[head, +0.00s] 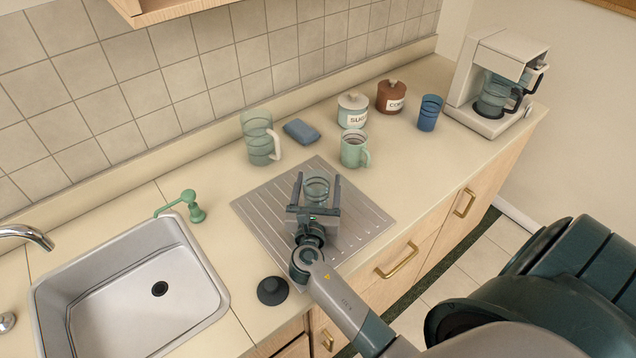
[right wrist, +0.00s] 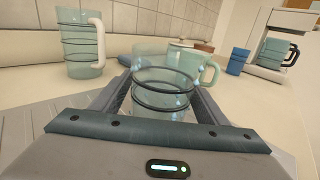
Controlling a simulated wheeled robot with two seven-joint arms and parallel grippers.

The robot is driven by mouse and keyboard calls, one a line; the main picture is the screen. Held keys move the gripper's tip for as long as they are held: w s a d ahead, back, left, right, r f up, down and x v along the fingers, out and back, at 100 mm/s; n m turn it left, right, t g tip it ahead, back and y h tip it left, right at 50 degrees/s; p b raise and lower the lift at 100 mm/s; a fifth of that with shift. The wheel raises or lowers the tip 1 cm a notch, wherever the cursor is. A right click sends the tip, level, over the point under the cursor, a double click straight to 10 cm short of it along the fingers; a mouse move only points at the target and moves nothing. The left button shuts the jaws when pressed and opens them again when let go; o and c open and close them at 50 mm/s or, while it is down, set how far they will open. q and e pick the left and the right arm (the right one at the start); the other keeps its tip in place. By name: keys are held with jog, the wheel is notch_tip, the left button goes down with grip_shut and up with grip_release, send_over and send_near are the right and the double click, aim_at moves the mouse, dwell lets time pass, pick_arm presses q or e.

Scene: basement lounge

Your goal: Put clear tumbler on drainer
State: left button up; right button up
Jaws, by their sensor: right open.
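The clear tumbler (head: 316,190), see-through with dark rings, is upright over the ridged metal drainer (head: 262,218). My right gripper (head: 318,180) is open, with one finger on each side of the tumbler. In the right wrist view the tumbler (right wrist: 165,95) stands between the two spread fingers (right wrist: 162,90). The tumbler's base is hidden behind the gripper body, so I cannot tell exactly how it rests. My left gripper is not in view.
A clear pitcher (head: 258,140), a blue sponge (head: 301,131) and a green mug (head: 353,150) stand behind the drainer. Sugar (head: 352,112) and coffee (head: 390,97) jars, a blue cup (head: 429,114) and a coffee maker (head: 492,85) are farther right. A sink (head: 120,300) lies left.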

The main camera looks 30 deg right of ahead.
aim_at(315, 203)
jog(key=shift+s+a, duration=0.15)
jog(key=b+v, duration=0.2)
jog(key=v, duration=0.3)
jog(key=shift+s+a, duration=0.2)
jog(key=shift+s, duration=0.05)
jog(key=shift+s+a+r+b, duration=0.1)
jog(key=shift+s+a+b, duration=0.25)
jog(key=shift+s+a, duration=0.15)
